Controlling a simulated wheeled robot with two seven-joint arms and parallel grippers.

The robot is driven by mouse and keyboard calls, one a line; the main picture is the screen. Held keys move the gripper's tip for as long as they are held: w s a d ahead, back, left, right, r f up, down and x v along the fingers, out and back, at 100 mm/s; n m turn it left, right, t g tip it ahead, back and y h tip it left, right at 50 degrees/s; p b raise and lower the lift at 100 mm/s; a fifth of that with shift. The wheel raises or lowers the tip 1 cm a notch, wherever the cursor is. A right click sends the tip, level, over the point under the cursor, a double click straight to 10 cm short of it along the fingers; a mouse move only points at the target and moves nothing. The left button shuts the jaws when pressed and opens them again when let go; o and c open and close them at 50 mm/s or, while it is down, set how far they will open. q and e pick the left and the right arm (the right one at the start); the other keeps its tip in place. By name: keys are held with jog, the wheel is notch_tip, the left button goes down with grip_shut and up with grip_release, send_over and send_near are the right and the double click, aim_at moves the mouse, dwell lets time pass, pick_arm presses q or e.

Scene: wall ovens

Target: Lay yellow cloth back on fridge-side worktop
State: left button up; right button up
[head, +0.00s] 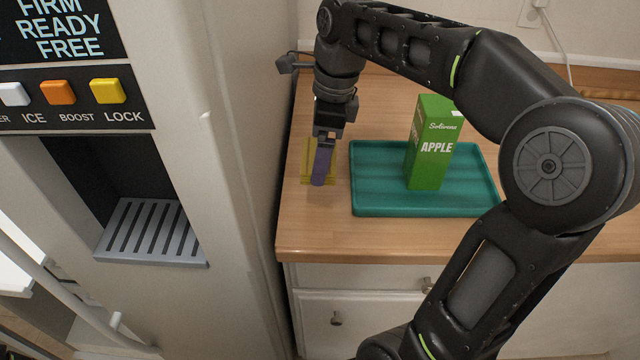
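The yellow cloth (308,165) is at the left end of the wooden worktop, beside the fridge. It appears to lie flat on the wood or just over it; contact is hard to tell. My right gripper (321,180) points down over the cloth, with a purple finger-like part in front of it that hides the cloth's middle. Yellow shows on both sides of this part. The gap between the fingers does not show, so I cannot tell whether they grip the cloth. My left gripper is not in view.
A teal tray (375,210) lies just right of the cloth, with a green apple juice carton (432,150) standing on it. The fridge (225,200) with its dispenser stands close on the left. Bare worktop (330,230) shows in front of the cloth and tray.

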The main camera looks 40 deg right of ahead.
aim_at(317, 194)
jog(key=shift+f, duration=1.95)
jog(key=shift+f, duration=1.85)
jog(key=shift+f, duration=0.2)
jog(key=o, duration=1.1)
jog(key=shift+c, duration=0.2)
jog(key=shift+r, duration=0.1)
